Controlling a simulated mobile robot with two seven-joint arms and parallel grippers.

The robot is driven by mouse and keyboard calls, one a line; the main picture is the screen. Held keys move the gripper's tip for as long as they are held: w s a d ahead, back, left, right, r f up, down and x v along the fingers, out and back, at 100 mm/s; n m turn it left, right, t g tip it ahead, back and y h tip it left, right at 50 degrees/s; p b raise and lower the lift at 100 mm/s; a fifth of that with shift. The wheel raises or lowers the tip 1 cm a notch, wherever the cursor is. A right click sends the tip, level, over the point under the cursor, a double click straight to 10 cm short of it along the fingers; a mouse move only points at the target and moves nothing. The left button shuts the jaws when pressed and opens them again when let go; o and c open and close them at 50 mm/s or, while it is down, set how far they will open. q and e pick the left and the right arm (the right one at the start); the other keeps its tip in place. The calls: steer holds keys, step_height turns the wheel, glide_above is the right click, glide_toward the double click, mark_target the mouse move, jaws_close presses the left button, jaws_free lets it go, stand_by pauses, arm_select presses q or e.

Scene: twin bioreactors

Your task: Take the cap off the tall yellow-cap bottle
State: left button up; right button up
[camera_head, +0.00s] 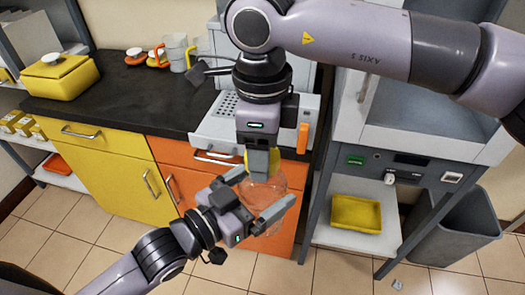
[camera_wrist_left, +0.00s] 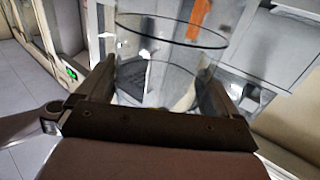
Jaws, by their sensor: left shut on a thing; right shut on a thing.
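The tall bottle (camera_head: 268,192) is clear, with a yellow cap (camera_head: 247,161) at its top, in the middle of the head view. My left gripper (camera_head: 256,190) is shut around the bottle's body and holds it in the air in front of the orange cabinet. The left wrist view shows the clear bottle wall (camera_wrist_left: 165,65) between the two fingers (camera_wrist_left: 160,90). My right gripper (camera_head: 260,162) comes down from above and is shut on the yellow cap, hiding much of it. I cannot tell whether the cap is still joined to the bottle.
A dark counter (camera_head: 125,95) with yellow and orange cabinets stands behind. A yellow lidded box (camera_head: 60,78) and a clear jug (camera_head: 176,52) stand on it. At right are a yellow tray (camera_head: 355,213) on a shelf and a grey bin (camera_head: 460,232). The tiled floor at front is mostly clear.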

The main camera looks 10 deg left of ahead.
steer(key=shift+r, duration=0.65)
